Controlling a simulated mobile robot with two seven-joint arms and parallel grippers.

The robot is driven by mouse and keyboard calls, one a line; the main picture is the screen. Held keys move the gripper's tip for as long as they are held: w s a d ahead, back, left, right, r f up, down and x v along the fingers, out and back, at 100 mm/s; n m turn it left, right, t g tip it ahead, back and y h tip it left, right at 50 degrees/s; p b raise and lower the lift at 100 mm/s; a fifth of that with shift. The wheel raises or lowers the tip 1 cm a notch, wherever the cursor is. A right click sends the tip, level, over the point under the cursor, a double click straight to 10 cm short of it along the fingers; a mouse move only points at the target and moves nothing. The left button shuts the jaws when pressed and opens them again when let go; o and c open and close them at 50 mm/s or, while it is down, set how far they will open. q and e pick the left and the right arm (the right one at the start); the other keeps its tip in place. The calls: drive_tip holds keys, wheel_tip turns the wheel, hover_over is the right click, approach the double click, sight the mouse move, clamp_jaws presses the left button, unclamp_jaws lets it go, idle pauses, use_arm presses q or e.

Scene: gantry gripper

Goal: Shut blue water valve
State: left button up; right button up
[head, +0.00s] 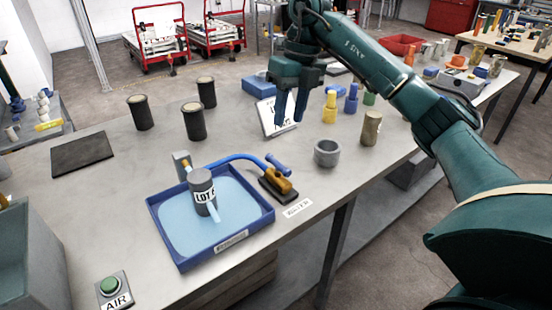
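The water valve has a brass body (274,183) on a dark base, with a blue lever handle (279,165) at its upper end. It sits on the grey table just right of a blue tray (166,232). A blue hose (232,157) runs from the valve to a fitting at the tray's back edge. My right gripper (290,121) hangs above the table, behind and above the valve, in front of a white sign. Its two fingers point down, apart, with nothing visible between them; it is not touching the valve. My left gripper is not in view.
The tray holds pale blue liquid and a grey cylinder (201,183) labelled LOT. A grey cup (327,153) and tan cylinder (371,129) stand right of the valve. Several black cylinders stand at the back left. A green AIR button (110,286) is front left.

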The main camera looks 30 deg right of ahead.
sight(279, 163)
drive_tip(key=f, duration=0.3)
drive_tip(key=a+f, duration=0.1)
drive_tip(key=f, duration=0.3)
drive_tip(key=a+f, duration=0.1)
drive_tip(key=f, duration=0.3)
drive_tip(key=shift+s+a+f+b, duration=0.1)
drive_tip(key=shift+a+f+b, duration=0.15)
drive_tip(key=shift+b, duration=0.15)
clamp_jaws()
